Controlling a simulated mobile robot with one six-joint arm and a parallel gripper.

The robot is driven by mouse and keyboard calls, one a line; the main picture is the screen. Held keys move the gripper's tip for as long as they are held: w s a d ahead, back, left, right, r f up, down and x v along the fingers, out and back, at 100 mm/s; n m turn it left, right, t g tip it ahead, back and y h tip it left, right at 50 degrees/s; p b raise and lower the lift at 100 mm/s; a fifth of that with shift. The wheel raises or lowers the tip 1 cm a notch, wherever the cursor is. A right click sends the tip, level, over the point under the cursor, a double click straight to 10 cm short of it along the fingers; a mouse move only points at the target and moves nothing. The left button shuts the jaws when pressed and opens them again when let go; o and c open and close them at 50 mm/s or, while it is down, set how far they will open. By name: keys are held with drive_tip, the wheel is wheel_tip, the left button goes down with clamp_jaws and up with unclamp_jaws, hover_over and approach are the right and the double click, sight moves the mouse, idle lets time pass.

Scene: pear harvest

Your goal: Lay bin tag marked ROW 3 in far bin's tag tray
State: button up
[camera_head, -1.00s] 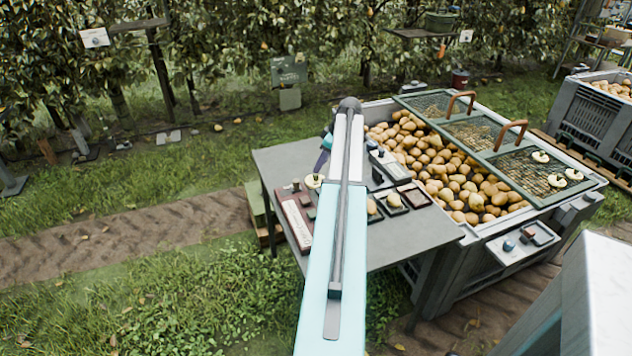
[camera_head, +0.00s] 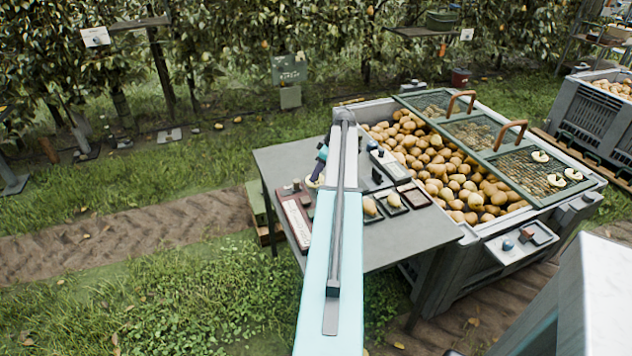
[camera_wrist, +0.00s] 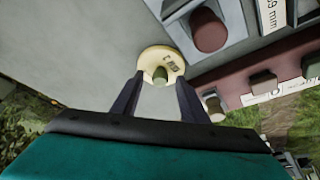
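In the wrist view, a round cream tag (camera_wrist: 161,64) with a greenish knob lies on the grey table. Its dark lettering is upside down and I cannot read it surely. My gripper (camera_wrist: 160,79) is open, with its two dark fingers apart on either side of the knob. In the head view, my gripper (camera_head: 319,166) is over the table's left part, and the tag is mostly hidden by it. Three similar cream tags, one of them here (camera_head: 541,157), lie on the mesh lid of the pear bin; their marks are too small to read.
The grey table (camera_head: 400,240) also holds dark trays, a red-brown rack (camera_head: 297,222) and small blocks. A pear bin (camera_head: 470,285) stands beside it, with a pale side tray (camera_head: 522,245) holding a dark knob. Another bin (camera_head: 592,115) stands at the far right.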

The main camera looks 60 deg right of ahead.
clamp_jaws()
drive_tip(key=shift+r, duration=0.15)
wheel_tip(320, 180, up, 10)
drive_tip(key=b, duration=0.1)
idle(0.7)
idle(0.5)
